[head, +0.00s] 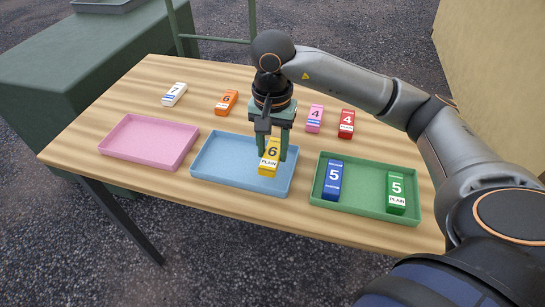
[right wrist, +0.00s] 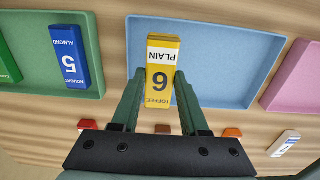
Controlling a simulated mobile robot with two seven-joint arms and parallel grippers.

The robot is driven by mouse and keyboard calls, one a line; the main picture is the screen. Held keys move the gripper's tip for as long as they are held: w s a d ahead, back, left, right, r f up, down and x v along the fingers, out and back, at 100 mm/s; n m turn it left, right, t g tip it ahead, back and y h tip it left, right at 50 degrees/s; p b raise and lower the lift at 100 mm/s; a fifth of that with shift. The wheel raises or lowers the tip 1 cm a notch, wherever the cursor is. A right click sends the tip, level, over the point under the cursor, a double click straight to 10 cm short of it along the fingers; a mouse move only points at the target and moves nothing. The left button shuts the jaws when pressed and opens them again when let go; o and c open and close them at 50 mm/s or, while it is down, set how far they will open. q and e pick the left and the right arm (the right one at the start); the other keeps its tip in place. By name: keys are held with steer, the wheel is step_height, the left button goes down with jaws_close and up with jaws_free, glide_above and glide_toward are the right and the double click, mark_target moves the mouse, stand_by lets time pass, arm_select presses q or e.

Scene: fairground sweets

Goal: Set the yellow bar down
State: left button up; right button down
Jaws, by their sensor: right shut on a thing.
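The yellow bar (head: 269,157), marked 6 and PLAIN, is between the fingers of my right gripper (head: 273,154), which is shut on it. The bar is over the right part of the blue tray (head: 222,190). I cannot tell whether its underside touches the tray floor. In the right wrist view the yellow bar (right wrist: 161,72) lies between the two green fingers of my right gripper (right wrist: 160,76), with the blue tray (right wrist: 225,65) behind it. My left gripper is not in view.
A pink tray (head: 122,152) stands left, a green tray (head: 363,192) right, holding a blue bar (head: 332,180) and a green bar (head: 397,192). White (head: 174,94), orange (head: 227,102), pink (head: 315,118) and red (head: 346,124) bars lie behind. The rest of the blue tray is empty.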

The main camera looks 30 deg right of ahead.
mark_target(273, 151)
steer(key=shift+w+d+f, duration=0.1)
steer(key=shift+w+f, duration=0.05)
steer(key=shift+f, duration=1.6)
steer(key=shift+f, duration=0.2)
steer(key=shift+c, duration=2.1)
jaws_free()
steer(key=shift+r, duration=0.1)
step_height(273, 151, up, 12)
steer(key=shift+r+p, duration=0.15)
steer(key=shift+p, duration=0.6)
